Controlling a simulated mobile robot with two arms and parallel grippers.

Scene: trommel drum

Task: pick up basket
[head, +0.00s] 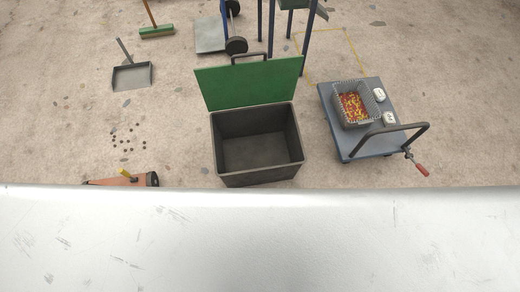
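A small grey basket (340,114) stands on a blue-grey platform cart (372,144) at the right of the head view. It is filled with small red and yellow pieces. Its rim and near side are visible, and nothing of mine touches it. Neither of my grippers shows in the head view.
A dark open bin (256,180) with a raised green lid (250,84) stands left of the cart. Two white items (389,118) lie on the cart. A dustpan (132,77), a green broom (157,32) and scattered dark bits are at left. A pale surface (260,240) fills the foreground.

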